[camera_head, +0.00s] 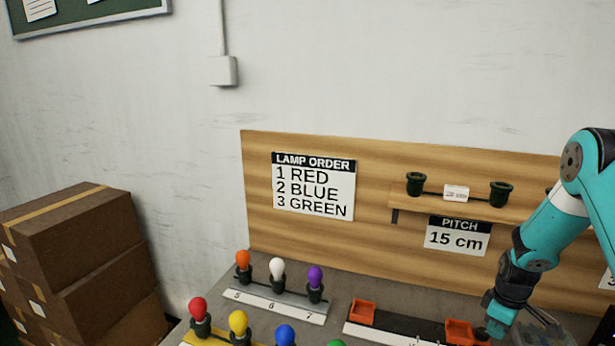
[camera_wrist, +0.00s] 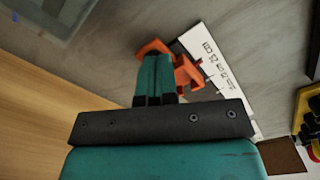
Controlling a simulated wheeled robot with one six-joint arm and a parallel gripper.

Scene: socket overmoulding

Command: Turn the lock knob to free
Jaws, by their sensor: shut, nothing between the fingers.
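My gripper (camera_head: 494,328) is at the lower right in the head view, beside the right orange holder (camera_head: 459,331) of a dark rail. In the wrist view my gripper (camera_wrist: 156,62) is shut and empty, its fingertips over an orange part (camera_wrist: 188,73) next to a white scale strip (camera_wrist: 208,52). The fingers hide some of that part. I cannot make out a separate lock knob or how it is turned; it may be hidden by the fingers. A second orange holder (camera_head: 361,311) sits at the rail's left end.
A white numbered strip (camera_head: 275,307) holds orange, white and purple lamps; red, yellow, blue and green lamps stand in front. A wooden backboard (camera_head: 380,168) with a shelf (camera_head: 455,205) rises behind. Cardboard boxes (camera_head: 75,235) stand at left. A clear container (camera_head: 540,332) is right of my gripper.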

